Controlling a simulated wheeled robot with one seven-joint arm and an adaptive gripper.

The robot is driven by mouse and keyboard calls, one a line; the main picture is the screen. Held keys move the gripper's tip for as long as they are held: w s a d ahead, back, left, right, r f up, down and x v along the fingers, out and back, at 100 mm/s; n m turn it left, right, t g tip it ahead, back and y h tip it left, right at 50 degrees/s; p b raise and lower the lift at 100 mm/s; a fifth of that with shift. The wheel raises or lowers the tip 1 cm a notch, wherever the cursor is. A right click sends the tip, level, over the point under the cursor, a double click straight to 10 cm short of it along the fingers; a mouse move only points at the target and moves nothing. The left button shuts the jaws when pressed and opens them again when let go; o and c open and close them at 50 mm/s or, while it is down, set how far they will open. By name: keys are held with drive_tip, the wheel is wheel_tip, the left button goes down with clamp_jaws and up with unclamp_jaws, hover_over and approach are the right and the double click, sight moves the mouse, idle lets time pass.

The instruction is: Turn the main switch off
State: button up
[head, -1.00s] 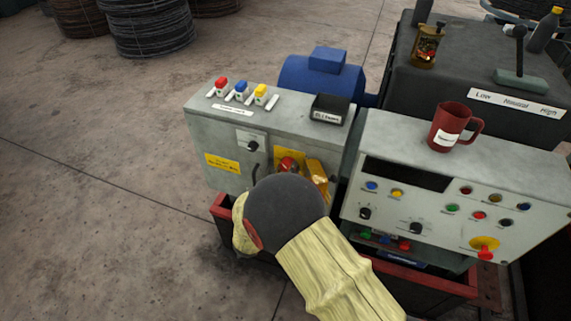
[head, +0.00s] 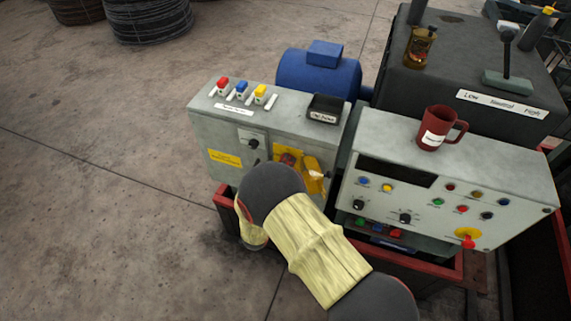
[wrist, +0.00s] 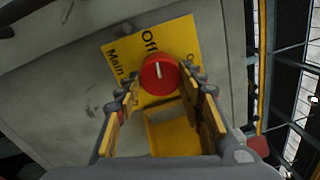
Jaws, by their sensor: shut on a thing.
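The main switch is a red round knob (wrist: 158,75) on a yellow plate (wrist: 120,50) marked "Main" and "Off". In the wrist view its white mark points up, roughly towards the word "Off". My gripper (wrist: 164,86) has one finger on each side of the knob and is shut on it. In the head view the knob (head: 290,159) is partly hidden behind my arm, on the front of the left grey cabinet (head: 285,120). A yellow flap or box (wrist: 172,132) lies just below the knob between the fingers.
The cabinet top carries red, blue and yellow switches (head: 240,90) and a small black tray (head: 324,108). To the right stands a grey control panel (head: 500,165) with buttons and a red mug (head: 436,124) on top. Open floor lies to the left.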

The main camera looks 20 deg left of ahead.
drive_tip(key=shift+n, duration=0.6)
drive_tip(key=o, duration=1.2)
drive_tip(key=shift+p, duration=0.3)
drive_tip(key=shift+c, duration=0.2)
drive_tip(key=s+a, duration=0.1)
drive_tip(key=s, duration=1.1)
drive_tip(key=shift+f, duration=0.4)
